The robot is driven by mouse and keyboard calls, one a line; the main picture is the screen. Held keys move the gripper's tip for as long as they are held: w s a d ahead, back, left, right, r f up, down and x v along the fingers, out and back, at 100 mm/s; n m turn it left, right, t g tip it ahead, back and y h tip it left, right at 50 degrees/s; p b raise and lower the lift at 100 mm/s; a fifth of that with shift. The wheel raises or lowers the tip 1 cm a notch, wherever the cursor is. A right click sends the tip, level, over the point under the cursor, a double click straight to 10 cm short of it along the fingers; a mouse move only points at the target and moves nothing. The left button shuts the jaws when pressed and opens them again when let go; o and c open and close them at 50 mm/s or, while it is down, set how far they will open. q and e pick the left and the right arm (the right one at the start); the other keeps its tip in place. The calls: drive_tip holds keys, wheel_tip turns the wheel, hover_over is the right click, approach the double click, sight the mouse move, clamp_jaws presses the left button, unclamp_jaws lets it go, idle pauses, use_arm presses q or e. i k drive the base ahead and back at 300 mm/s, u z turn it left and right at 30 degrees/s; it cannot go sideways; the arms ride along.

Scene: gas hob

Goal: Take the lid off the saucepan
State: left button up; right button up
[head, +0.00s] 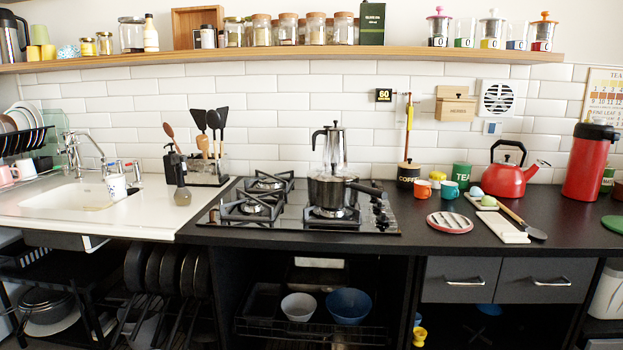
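The saucepan (333,192) is a small steel pan on the front right burner of the gas hob (255,222). Its dark handle (366,189) points to the right. A shiny surface shows at the top of the pan, but the lid is too small to make out clearly. A tall steel coffee pot (334,148) with a black handle stands right behind the pan and overlaps it in the picture. Neither of my grippers is in view.
Left of the hob are a dark bottle (181,185), a utensil holder (207,172) and the sink (80,195). Right of it are a coffee canister (408,175), cups, a striped round trivet (450,223), a red kettle (505,178) and a red flask (588,165). A shelf (290,59) runs above.

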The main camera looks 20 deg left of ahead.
sight(333, 173)
drive_tip(key=z, duration=0.15)
drive_tip(key=i, duration=0.9)
drive_tip(key=u, duration=0.05)
